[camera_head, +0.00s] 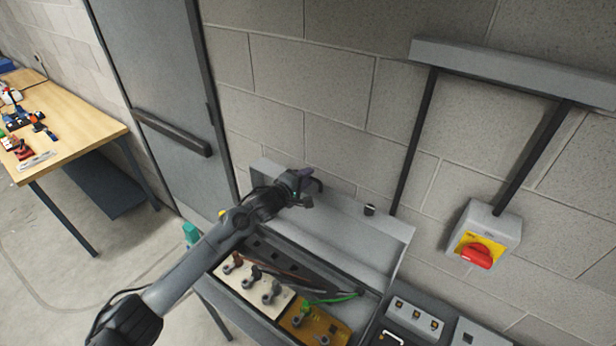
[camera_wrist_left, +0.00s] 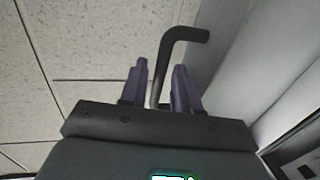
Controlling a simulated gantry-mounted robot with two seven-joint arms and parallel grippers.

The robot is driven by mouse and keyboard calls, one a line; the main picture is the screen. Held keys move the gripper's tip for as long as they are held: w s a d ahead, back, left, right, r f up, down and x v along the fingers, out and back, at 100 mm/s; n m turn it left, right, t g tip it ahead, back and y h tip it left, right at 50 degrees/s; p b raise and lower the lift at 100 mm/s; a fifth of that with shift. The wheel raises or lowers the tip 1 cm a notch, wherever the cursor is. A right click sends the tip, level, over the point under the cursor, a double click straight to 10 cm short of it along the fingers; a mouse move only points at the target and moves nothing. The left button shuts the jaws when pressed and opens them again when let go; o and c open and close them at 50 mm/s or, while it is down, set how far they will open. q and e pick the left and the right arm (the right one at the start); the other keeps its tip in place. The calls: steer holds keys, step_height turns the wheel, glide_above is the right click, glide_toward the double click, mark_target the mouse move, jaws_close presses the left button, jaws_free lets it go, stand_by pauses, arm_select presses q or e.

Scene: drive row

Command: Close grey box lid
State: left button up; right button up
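The grey box (camera_head: 245,312) stands against the block wall with its grey lid (camera_head: 365,238) raised up at the back. My left gripper (camera_head: 314,184) is at the lid's upper edge, left of the lid's middle. In the left wrist view its two purple fingers (camera_wrist_left: 160,88) stand apart, with a dark bent handle (camera_wrist_left: 172,55) between them. A gap shows on the handle's left side, so the fingers do not look closed on it. The handle is hidden behind the gripper in the head view. My right gripper is in neither view.
Inside the box are a white panel with several knobs (camera_head: 252,283), a yellow plate (camera_head: 318,326) and cables. A switch panel (camera_head: 415,318) sits to the right. A red rotary switch (camera_head: 477,256) is on the wall. A wooden table (camera_head: 85,130) stands far left.

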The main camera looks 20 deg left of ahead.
arm_select(q)
steer(key=shift+w+d+f, duration=0.15)
steer(key=shift+w, duration=0.5)
jaws_close()
